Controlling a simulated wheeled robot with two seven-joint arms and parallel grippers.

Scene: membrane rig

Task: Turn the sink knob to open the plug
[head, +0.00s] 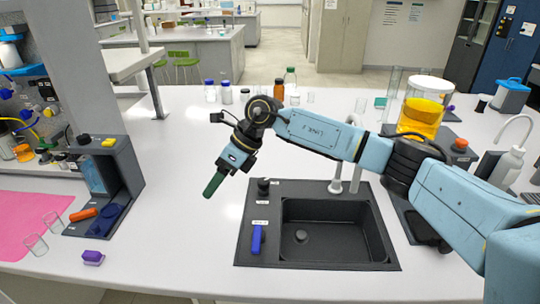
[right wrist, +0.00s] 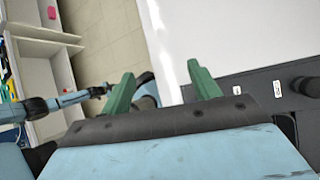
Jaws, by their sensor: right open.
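A dark sink (head: 388,262) is set into the white bench, with a round drain plug (head: 301,236) in its basin. A black round knob (head: 263,184) stands at the back left of the sink's panel, with a small label in front of it. A blue handle (head: 256,239) lies nearer the front of the panel. My right gripper (head: 213,185) is open and empty, above the bench left of the knob, its green fingers pointing down. In the right wrist view its fingers (right wrist: 160,78) are apart and the black knob (right wrist: 307,86) is off to the right.
The faucet (head: 346,168) rises behind the basin, under my right forearm. Bottles (head: 279,90) and a yellow-filled container (head: 421,118) stand behind. The bench left of the sink is clear.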

